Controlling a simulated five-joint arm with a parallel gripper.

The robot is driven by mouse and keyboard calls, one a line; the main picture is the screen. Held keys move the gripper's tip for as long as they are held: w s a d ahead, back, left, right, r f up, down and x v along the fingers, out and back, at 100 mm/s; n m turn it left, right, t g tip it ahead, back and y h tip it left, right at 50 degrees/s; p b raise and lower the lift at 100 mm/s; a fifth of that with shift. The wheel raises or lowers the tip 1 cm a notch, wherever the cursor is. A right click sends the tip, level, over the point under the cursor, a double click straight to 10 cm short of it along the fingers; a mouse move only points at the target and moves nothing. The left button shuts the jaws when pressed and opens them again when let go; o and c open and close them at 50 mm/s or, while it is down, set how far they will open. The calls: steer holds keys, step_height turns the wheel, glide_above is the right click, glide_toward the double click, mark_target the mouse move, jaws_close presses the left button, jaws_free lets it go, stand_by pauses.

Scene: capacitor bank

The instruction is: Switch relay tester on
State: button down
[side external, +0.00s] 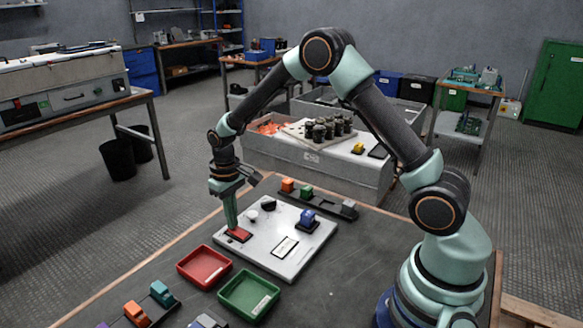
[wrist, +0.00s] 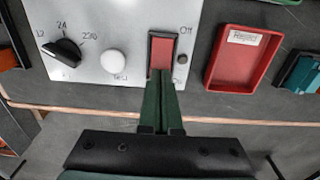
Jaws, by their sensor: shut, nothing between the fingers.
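The relay tester is a light grey panel (side external: 268,238) on the dark table; part of it also shows in the wrist view (wrist: 115,22). Its red rocker switch (wrist: 161,52) sits in a black frame, with "Off" printed beside the far end. The switch also shows in the side view (side external: 239,235). My gripper (side external: 232,224) points down at the switch with its green fingers together and empty. In the wrist view the fingertips (wrist: 161,76) overlap the near end of the rocker; I cannot tell whether they press it. The rocker's tilt is unclear.
The panel has a black dial (wrist: 66,51), a white button (wrist: 113,61) and a blue block (side external: 307,219) in a black socket. A red tray (side external: 204,281) and green tray (side external: 248,316) lie in front. A dark rail (side external: 330,206) with coloured blocks lies behind.

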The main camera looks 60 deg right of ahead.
steer(key=shift+f, duration=0.5)
steer(key=shift+r, duration=3.55)
step_height(320, 180, up, 7)
steer(key=t, duration=0.1)
glide_above(242, 234)
steer(key=s+r+t, duration=0.2)
steer(key=s+r, duration=0.3)
steer(key=s+r+t, duration=0.2)
steer(key=s+r, duration=0.1)
steer(key=s, duration=0.7)
steer(key=shift+s+a+t, duration=0.15)
steer(key=shift+a+t, duration=0.15)
steer(key=shift+a, duration=0.05)
